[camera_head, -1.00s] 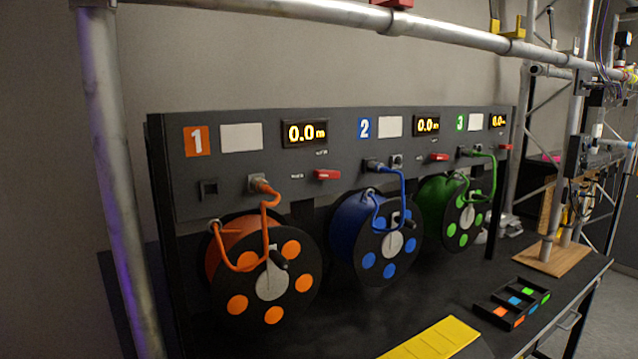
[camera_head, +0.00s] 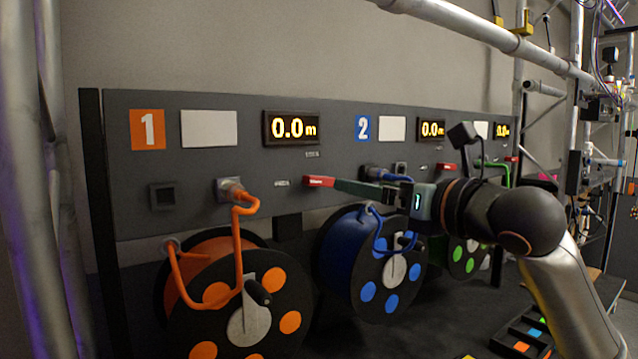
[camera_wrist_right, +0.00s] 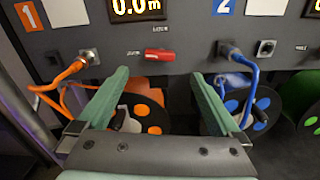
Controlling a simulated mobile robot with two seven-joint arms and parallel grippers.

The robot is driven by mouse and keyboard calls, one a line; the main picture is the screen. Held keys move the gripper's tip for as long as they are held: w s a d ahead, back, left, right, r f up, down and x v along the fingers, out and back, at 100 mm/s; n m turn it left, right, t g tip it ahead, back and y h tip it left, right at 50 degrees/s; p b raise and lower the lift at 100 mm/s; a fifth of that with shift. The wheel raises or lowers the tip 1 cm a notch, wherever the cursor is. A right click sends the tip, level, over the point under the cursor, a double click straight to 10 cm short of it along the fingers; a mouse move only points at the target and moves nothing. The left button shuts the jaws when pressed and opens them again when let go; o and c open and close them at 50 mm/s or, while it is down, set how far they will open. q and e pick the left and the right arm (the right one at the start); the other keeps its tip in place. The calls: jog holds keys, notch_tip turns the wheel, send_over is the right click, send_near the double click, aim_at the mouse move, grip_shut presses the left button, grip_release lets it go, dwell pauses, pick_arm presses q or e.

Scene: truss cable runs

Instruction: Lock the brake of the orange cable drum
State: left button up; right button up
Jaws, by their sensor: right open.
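The orange cable drum (camera_head: 240,312) sits below panel section 1, its orange cable running up to a socket. Its red brake lever (camera_head: 320,181) lies horizontally on the panel, below and right of the first display. The lever also shows in the right wrist view (camera_wrist_right: 158,55), just beyond and between the fingertips. Small labels stand above and left of it, too small to read surely. My right gripper (camera_head: 345,188) is open with its green fingers pointing at the panel; it also shows in the wrist view (camera_wrist_right: 160,77). Whether it touches the lever cannot be told. My left gripper is out of view.
A blue drum (camera_head: 370,265) and a green drum (camera_head: 468,258) stand to the right, partly behind my right arm. Their cables plug into the panel (camera_head: 230,215). A compartment tray (camera_head: 512,345) lies at the lower right. Truss tubes (camera_head: 478,30) run overhead and at left.

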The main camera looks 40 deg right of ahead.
aim_at(324, 178)
jog(key=w+p, duration=0.2)
jog(key=w, duration=0.1)
jog(key=w+d+p, duration=0.1)
jog(key=w+p, duration=0.1)
jog(key=w, duration=0.2)
jog(key=w+p, duration=0.1)
jog(key=w, duration=0.3)
jog(key=shift+d+r+p, duration=0.15)
jog(key=shift+r+p, duration=0.05)
jog(key=shift+p, duration=0.2)
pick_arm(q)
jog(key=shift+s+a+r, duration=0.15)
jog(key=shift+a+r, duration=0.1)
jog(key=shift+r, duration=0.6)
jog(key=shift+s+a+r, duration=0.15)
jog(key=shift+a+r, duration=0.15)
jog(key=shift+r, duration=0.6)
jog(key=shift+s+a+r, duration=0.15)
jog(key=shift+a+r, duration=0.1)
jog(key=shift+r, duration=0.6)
pick_arm(e)
jog(key=shift+w+f, duration=0.25)
jog(key=shift+w, duration=0.15)
jog(key=c, duration=1.3)
